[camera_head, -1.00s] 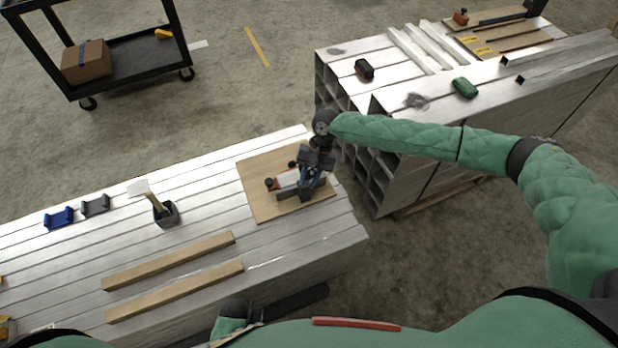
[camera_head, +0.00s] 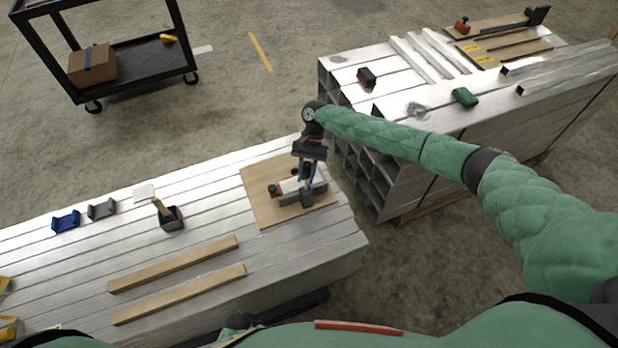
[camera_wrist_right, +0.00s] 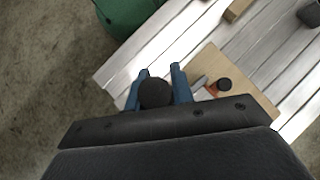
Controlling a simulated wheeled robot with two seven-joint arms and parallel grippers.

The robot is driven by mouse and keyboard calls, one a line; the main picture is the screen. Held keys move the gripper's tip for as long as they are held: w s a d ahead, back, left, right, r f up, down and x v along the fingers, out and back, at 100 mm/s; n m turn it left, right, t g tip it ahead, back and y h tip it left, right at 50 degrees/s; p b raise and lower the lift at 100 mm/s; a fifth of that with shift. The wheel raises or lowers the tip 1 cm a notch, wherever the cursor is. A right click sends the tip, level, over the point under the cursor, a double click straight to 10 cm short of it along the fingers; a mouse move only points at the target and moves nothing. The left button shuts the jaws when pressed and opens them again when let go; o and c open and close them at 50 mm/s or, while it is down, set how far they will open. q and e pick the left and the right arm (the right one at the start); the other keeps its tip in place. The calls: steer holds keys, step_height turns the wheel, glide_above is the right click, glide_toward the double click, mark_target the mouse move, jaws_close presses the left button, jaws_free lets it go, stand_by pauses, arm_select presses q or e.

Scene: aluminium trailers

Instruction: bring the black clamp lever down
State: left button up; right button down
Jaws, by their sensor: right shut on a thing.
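The toggle clamp (camera_head: 289,186) has red and dark grey parts and sits on a wooden board (camera_head: 262,208) on the near stack of aluminium profiles. My right gripper (camera_head: 307,174) is over the clamp. Its blue fingers are either side of the round black end of the clamp lever (camera_wrist_right: 155,92) in the right wrist view, shut on it. The gripper hides most of the lever in the head view, so its exact angle is hard to tell.
Two wooden strips (camera_head: 175,264), a dark box with a brush (camera_head: 171,218) and blue (camera_head: 66,221) and grey (camera_head: 102,209) brackets lie left of the board. A second profile stack (camera_head: 395,95) stands right, beneath my right arm. A black cart (camera_head: 140,62) is at the back left.

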steer(key=shift+w+a+g, duration=0.25)
steer(key=shift+w+g, duration=0.25)
steer(key=shift+w, duration=0.2)
steer(key=shift+w+a+m+g+h, duration=0.15)
steer(key=shift+w+m+g+h, duration=0.15)
steer(key=shift+w+g, duration=0.55)
steer(key=c, duration=1.2)
jaws_free()
steer(key=shift+w+r, duration=0.1)
